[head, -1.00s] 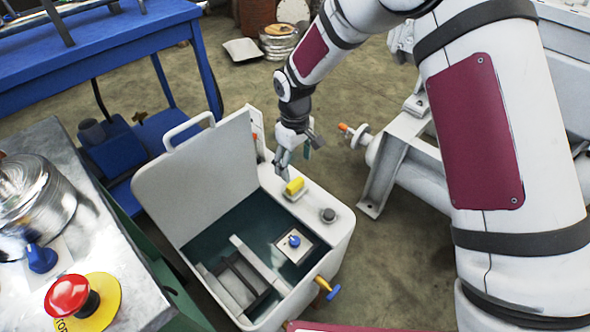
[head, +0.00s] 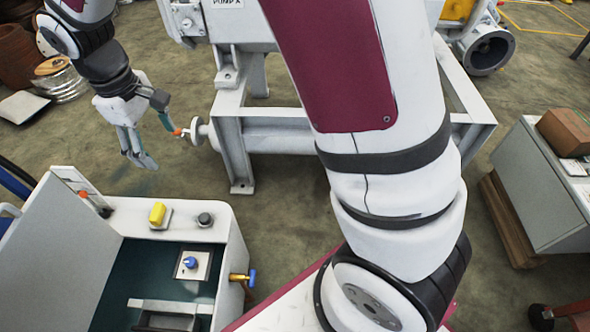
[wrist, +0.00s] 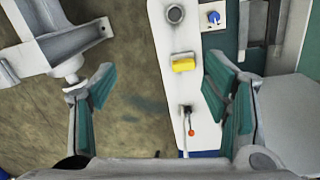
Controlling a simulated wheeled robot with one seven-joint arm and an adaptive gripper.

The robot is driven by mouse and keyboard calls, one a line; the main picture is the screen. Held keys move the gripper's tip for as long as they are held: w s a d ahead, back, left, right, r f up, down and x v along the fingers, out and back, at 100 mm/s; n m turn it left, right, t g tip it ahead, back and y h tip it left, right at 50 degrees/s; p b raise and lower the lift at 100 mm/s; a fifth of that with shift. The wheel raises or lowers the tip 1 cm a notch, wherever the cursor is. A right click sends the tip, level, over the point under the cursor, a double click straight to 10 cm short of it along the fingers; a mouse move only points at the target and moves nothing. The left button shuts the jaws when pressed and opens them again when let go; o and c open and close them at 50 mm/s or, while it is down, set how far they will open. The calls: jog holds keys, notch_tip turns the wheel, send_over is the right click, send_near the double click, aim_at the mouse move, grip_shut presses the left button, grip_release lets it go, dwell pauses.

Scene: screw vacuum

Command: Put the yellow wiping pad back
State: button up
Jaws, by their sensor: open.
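The yellow wiping pad (head: 157,213) sits on a small pale base on the top rim of the white lidded box (head: 215,228). In the wrist view the pad (wrist: 183,64) lies between my finger pads in the picture, nearer the right finger, with nothing gripping it. My gripper (head: 142,161) is open and empty, hanging beyond the box's far edge and apart from the pad. In the wrist view my two green-padded fingers (wrist: 158,82) are spread wide, with floor and box rim between them.
A round dark knob (head: 205,219) stands beside the pad. A blue knob (head: 190,262) is inside the open box, and a blue-handled valve (head: 244,277) juts from its side. An orange-tipped lever (wrist: 191,130) shows near the rim's end. The grey pump frame (head: 235,130) stands close behind.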

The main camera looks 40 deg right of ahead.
jog(key=s+d+r+m, duration=0.2)
jog(key=s+d+r, duration=0.5)
jog(key=s+r, duration=0.15)
jog(key=s+d+r+m, duration=0.2)
jog(key=s+d+m, duration=0.1)
jog(key=s, duration=0.9)
jog(key=s+d+r+m+y, duration=0.1)
jog(key=s+d+m, duration=0.2)
jog(key=s, duration=1)
jog(key=shift+s+d+r, duration=0.2)
jog(key=shift+d+r, duration=0.2)
jog(key=shift+d, duration=0.75)
notch_tip(320, 180, up, 31)
jog(key=t+p, duration=0.3)
jog(key=p, duration=2.6)
jog(key=shift+d+t, duration=0.25)
jog(key=shift+t, duration=0.15)
jog(key=shift+w+r, duration=0.1)
